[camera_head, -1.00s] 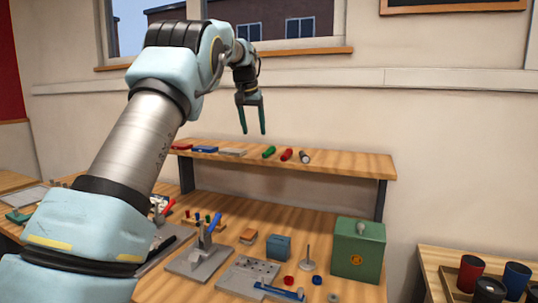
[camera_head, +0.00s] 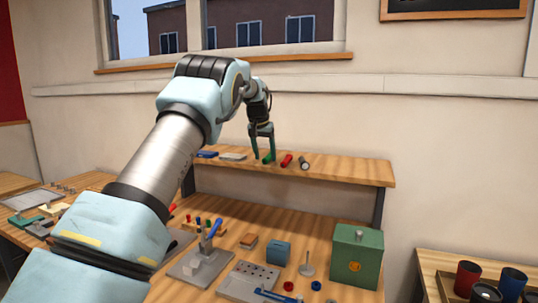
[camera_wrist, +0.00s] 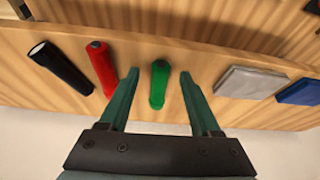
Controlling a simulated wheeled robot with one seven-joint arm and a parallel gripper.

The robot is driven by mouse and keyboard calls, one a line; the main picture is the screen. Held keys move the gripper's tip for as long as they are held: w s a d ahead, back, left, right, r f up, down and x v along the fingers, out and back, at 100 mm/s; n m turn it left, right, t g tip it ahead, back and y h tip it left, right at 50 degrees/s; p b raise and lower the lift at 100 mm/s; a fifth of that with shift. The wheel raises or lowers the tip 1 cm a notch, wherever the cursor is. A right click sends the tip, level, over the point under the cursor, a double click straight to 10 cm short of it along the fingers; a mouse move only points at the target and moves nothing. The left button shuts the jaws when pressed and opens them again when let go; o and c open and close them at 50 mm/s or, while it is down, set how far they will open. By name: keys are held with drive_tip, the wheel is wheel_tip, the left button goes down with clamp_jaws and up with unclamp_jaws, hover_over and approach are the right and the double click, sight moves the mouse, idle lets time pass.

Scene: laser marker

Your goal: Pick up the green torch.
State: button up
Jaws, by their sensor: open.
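The green torch (camera_wrist: 158,84) lies on the raised wooden shelf. In the wrist view it sits between the two open fingers of my gripper (camera_wrist: 160,88), with a gap on each side and no visible contact. In the head view my gripper (camera_head: 263,158) is down at the shelf, and the green torch (camera_head: 270,156) shows partly behind its right finger. From these views I cannot tell exactly how far the fingertips are above the shelf board.
On the shelf (camera_head: 350,172), a red torch (camera_wrist: 101,67) and a black torch (camera_wrist: 58,67) lie to one side in the wrist view. A grey block (camera_wrist: 250,82) and a blue block (camera_wrist: 300,92) lie on the other. A green box (camera_head: 357,256) stands on the bench below.

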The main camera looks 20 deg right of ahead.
drive_tip(key=shift+w+d+f, duration=0.1)
drive_tip(key=shift+w+f, duration=0.05)
drive_tip(key=shift+f, duration=0.3)
clamp_jaws()
idle(0.3)
